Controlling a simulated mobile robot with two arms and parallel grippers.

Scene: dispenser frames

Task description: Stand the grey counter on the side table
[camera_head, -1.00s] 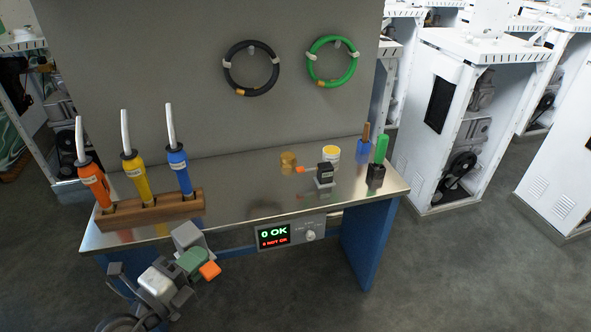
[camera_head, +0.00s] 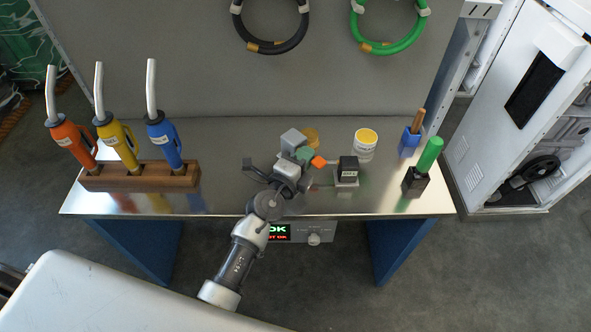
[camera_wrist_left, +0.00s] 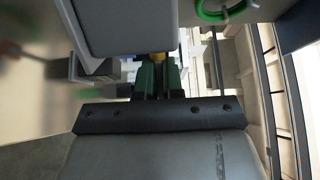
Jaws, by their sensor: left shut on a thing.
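My left gripper (camera_head: 304,154), with green fingers, is shut on the grey counter (camera_head: 293,138). The counter is a grey box on one side of the fingers, with an orange end piece on the other side. It is held above the metal-topped bench (camera_head: 230,200). In the left wrist view the grey box (camera_wrist_left: 125,25) fills the upper middle, and the green fingers (camera_wrist_left: 155,78) close below it on a brass-coloured part. The bench is the only table I see; I cannot tell if it is the side table. My right gripper is not in view.
A black counter (camera_head: 348,168) stands close right of my gripper. A yellow-topped tub (camera_head: 366,138), a brass-coloured piece (camera_head: 310,136), a blue holder (camera_head: 409,141) and a black holder (camera_head: 415,181) are nearby. Nozzles stand in a wooden rack (camera_head: 140,177). Bench room is clear left of the gripper.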

